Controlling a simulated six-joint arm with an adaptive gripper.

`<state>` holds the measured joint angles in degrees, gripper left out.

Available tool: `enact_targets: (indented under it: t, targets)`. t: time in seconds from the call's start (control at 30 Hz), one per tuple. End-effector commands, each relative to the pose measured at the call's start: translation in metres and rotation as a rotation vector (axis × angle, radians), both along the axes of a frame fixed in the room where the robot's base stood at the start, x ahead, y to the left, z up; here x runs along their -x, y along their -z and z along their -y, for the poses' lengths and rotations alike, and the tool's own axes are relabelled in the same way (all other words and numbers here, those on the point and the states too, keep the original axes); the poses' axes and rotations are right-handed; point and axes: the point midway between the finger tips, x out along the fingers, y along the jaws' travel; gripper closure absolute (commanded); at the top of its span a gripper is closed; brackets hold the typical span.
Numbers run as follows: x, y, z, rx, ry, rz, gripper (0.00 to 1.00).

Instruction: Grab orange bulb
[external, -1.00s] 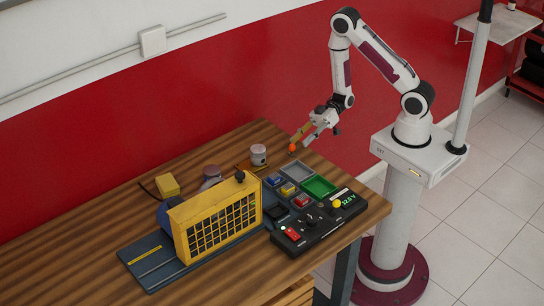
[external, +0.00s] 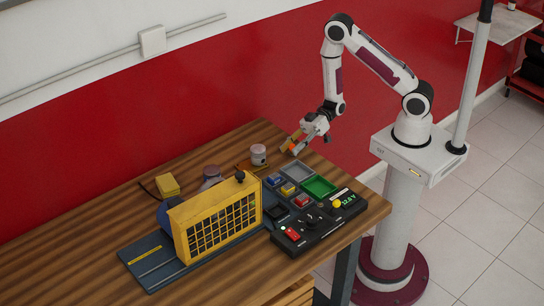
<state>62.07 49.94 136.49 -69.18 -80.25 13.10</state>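The orange bulb (external: 293,147) is a small round spot near the table's back right edge, beyond the grey tray. My gripper (external: 290,149) points down and to the left over that edge in the external view. Its two fingers look spread apart, one on each side of the bulb. The fingers partly hide the bulb, and I cannot tell whether they touch it.
A white jar (external: 258,154) stands left of my gripper. The grey tray (external: 297,172) and green tray (external: 319,186) lie in front. The table's left part is mostly clear.

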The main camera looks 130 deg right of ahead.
Motion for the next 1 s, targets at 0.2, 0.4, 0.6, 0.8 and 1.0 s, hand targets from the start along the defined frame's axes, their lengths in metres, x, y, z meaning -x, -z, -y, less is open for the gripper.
enact_targets:
  t: [0.2,0.4,0.6,0.8,1.0]
  targets:
    - [-0.0001,0.0000,0.0001,0.000,0.000,0.000,0.64]
    - [0.0000,-0.0001,0.0001,0.000,0.000,0.000,0.64]
    - [0.0001,-0.0001,0.0000,0.000,0.000,0.000,0.96]
    - [0.0000,-0.0002,0.0001,0.001,0.000,0.000,0.96]
    - [0.0001,-0.0006,0.0001,0.001,0.000,0.000,0.96]
